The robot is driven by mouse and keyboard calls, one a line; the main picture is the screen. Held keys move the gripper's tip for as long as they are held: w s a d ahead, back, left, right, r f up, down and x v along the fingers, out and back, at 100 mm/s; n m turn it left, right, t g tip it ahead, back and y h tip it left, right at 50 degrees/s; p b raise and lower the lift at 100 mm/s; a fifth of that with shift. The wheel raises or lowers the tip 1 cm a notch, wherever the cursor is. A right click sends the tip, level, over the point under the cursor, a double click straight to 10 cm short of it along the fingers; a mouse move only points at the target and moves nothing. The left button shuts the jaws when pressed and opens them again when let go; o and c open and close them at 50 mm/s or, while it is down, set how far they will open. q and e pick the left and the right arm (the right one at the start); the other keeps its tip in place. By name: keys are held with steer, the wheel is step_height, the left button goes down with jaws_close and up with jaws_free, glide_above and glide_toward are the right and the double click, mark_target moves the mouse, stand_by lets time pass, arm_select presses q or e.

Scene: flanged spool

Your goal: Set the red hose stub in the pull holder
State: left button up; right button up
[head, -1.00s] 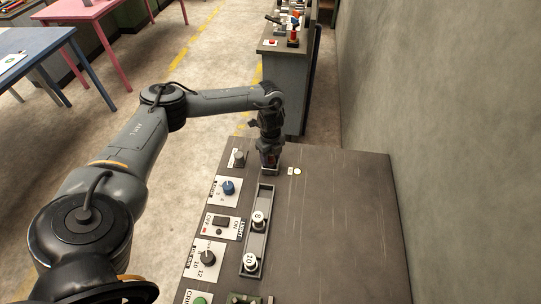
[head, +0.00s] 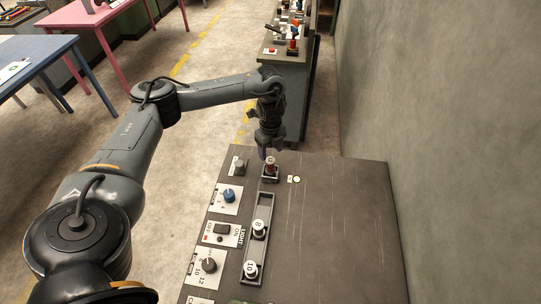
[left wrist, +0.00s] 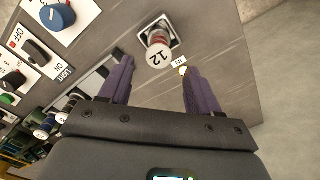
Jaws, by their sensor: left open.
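The red hose stub (head: 270,165) stands upright in a small square holder (head: 270,179) at the far end of the bench. In the left wrist view the stub (left wrist: 158,55) shows a white top marked 12 and a red body inside the square holder (left wrist: 173,28). My left gripper (head: 265,153) is above the stub, apart from it. In the left wrist view the open fingers (left wrist: 156,68) are empty, one on each side of the stub's near side. My right gripper is not in view.
A long tray (head: 244,279) holds white-topped pieces marked 8 (head: 259,229) and 10 (head: 251,269). A blue knob (head: 229,195) and a light switch (head: 222,229) are left of it. The bench's right side is clear, with a wall (head: 450,150) beyond.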

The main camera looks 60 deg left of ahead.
arm_select(q)
step_height(320, 180, up, 3)
steer(key=shift+r+p, duration=0.2)
steer(key=shift+p, duration=0.65)
steer(key=shift+w+d, duration=0.15)
steer(key=shift+d, duration=0.15)
steer(key=w+d+f+m+t+h, duration=0.15)
steer(key=d+f, duration=0.25)
steer(key=d, duration=0.8)
steer(key=w+d+f+m+t, duration=0.25)
steer(key=d+f, duration=0.25)
steer(key=d, duration=0.7)
steer(key=s+d+r+n+t+h, duration=0.1)
steer(key=s+d+n+t+h, duration=0.15)
steer(key=d, duration=1.45)
steer(key=s+d+r+n+t, duration=0.1)
steer(key=s+d+r+n, duration=0.1)
steer(key=s+r+n, duration=0.3)
steer(key=s+a+f+n+g+y, duration=0.1)
steer(key=s+a+n+g+y, duration=0.2)
steer(key=s+a+n, duration=0.8)
steer(key=s+a+g, duration=0.1)
steer(key=s, duration=0.2)
steer(key=shift+s+a+f+y, duration=0.2)
steer(key=shift+a+f+y, duration=0.2)
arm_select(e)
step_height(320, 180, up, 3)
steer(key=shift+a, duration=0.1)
